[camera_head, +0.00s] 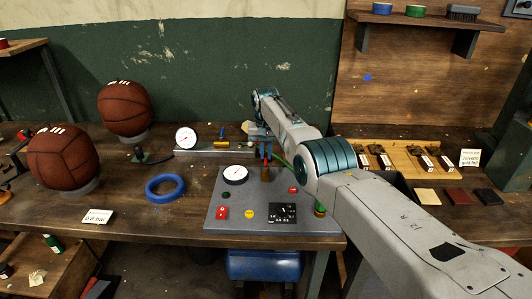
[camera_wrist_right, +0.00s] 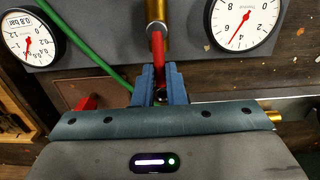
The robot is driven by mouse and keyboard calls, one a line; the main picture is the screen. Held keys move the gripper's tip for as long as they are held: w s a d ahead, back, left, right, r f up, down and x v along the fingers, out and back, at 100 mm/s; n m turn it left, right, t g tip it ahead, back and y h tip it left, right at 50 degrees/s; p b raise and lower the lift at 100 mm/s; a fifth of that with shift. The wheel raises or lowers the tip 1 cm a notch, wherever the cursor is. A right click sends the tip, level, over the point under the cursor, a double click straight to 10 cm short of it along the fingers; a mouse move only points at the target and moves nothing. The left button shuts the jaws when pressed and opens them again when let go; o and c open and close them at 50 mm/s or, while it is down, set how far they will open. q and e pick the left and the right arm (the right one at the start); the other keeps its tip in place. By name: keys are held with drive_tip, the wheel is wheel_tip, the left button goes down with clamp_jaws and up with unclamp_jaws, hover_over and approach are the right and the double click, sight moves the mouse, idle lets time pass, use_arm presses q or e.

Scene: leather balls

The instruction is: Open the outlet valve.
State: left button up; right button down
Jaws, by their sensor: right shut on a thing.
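The outlet valve's red lever (camera_wrist_right: 157,50) shows on a brass fitting (camera_wrist_right: 156,12) in the right wrist view. In the head view the brass fitting (camera_head: 265,173) stands on the grey panel (camera_head: 222,210), just right of a white gauge (camera_head: 235,175). My right gripper (camera_head: 264,155) reaches down to it from above. Its blue fingers (camera_wrist_right: 160,85) are shut on the red lever, and they hide part of it. A green hose (camera_wrist_right: 85,48) runs beside the fitting. My left gripper is not in view.
Two brown leather balls (camera_head: 126,107) (camera_head: 62,157) rest on stands at the left. A second gauge (camera_head: 186,137) stands behind the panel. A wooden board (camera_head: 410,150) with several dark tools lies at the right.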

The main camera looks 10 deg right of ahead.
sight(266, 157)
drive_tip(key=c, duration=1.5)
unclamp_jaws()
drive_tip(key=shift+r, duration=0.15)
drive_tip(key=shift+r, duration=0.45)
wheel_tip(266, 157, up, 10)
drive_tip(key=b, duration=0.1)
drive_tip(key=shift+f, duration=0.1)
